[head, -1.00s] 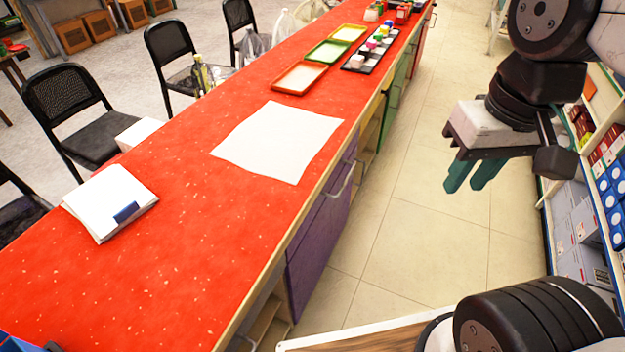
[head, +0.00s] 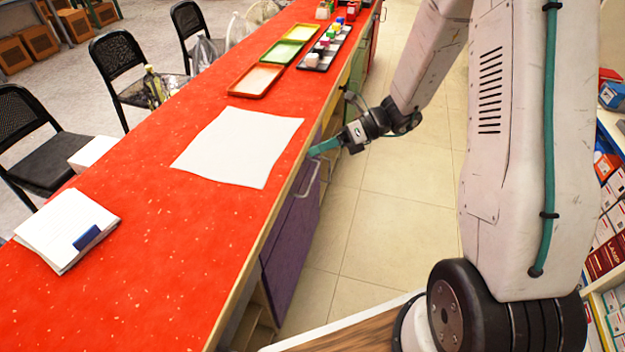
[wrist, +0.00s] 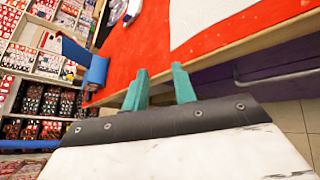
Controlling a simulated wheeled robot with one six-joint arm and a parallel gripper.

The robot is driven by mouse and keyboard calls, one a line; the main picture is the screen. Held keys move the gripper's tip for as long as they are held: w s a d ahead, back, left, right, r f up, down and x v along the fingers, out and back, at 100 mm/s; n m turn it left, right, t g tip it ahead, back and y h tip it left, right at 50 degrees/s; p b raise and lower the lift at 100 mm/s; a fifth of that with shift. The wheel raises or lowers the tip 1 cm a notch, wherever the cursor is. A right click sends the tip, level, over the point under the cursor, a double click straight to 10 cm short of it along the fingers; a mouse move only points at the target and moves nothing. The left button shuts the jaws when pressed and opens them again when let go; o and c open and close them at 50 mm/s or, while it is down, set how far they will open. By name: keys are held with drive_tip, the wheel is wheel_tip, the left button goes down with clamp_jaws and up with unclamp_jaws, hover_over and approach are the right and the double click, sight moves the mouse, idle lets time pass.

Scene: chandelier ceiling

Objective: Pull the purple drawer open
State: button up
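The purple drawer (head: 287,214) is in the side of the long red counter, below its edge, and looks closed. Its pale bar handle (head: 310,180) stands out from the front. In the wrist view, the purple front (wrist: 222,82) and the handle (wrist: 275,76) lie to the right of my fingers. My gripper (head: 316,150) is at the counter's edge, above and slightly beyond the handle in the head view. In the wrist view, the teal fingers of my gripper (wrist: 160,75) are apart with nothing held. The handle is not between them.
The red counter (head: 130,245) carries a white sheet (head: 240,146), a paper stack (head: 66,229) and trays (head: 256,81) farther back. Tiled floor (head: 395,210) is open beside the drawer. Stocked shelves (head: 608,200) stand at the right. Black chairs (head: 120,60) line the far side.

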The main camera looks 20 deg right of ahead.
drive_tip(key=w+d+f+m+t, duration=0.3)
drive_tip(key=w+f+m+t, duration=0.1)
drive_tip(key=f+m, duration=0.35)
drive_tip(key=m+t+h, duration=0.1)
drive_tip(key=m+t, duration=0.3)
drive_tip(key=m, duration=0.4)
approach(312, 178)
drive_tip(key=f+x, duration=0.1)
drive_tip(key=x, duration=0.9)
drive_tip(key=shift+r, duration=0.2)
drive_tip(key=shift+s, duration=0.1)
clamp_jaws()
